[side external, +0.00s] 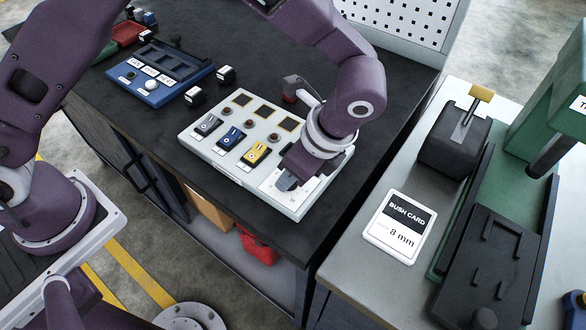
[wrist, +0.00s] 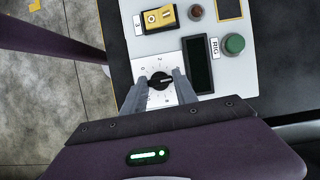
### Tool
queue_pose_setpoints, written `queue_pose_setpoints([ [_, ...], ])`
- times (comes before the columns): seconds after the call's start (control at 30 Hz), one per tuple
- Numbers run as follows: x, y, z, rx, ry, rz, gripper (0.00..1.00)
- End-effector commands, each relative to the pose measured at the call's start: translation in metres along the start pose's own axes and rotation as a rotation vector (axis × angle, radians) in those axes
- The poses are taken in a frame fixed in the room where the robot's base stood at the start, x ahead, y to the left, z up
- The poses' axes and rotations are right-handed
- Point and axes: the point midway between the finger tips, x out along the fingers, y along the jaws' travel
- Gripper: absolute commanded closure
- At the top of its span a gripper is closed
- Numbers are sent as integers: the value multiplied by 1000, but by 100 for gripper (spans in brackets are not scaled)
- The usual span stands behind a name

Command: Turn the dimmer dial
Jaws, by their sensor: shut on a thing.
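The dimmer dial (wrist: 159,81) is a black round knob with a pale pointer mark, on a white numbered plate (wrist: 151,67) in the wrist view. The pointer mark points roughly right in that view. My gripper (wrist: 160,82) has one finger on each side of the dial and is shut on it. In the side external view my gripper (side external: 286,182) is down at the right front corner of the white control panel (side external: 222,172). There my fingers and wrist hide the dial.
The panel also carries grey, blue and yellow switches (side external: 257,154), a green button (wrist: 234,43) and a dark display (wrist: 197,65). A blue tray (side external: 155,83) is further back. A grey bench with a bush card (side external: 399,228) stands right, across a gap.

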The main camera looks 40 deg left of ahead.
Motion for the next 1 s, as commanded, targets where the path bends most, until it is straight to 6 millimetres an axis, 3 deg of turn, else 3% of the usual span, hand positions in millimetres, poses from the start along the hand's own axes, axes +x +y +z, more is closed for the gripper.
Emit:
queue_pose_setpoints([
  [0.03,0,0,0,-1,0,0,100],
  [0.07,0,0,0,-1,0,0,64],
  [0.17,0,0,0,-1,0,0,44],
  [0.47,-1,0,0,-1,0,0,44],
  [0.8,-61,-1,-1,-3,3,-3,44],
  [1.0,-71,0,0,0,0,1,44],
])
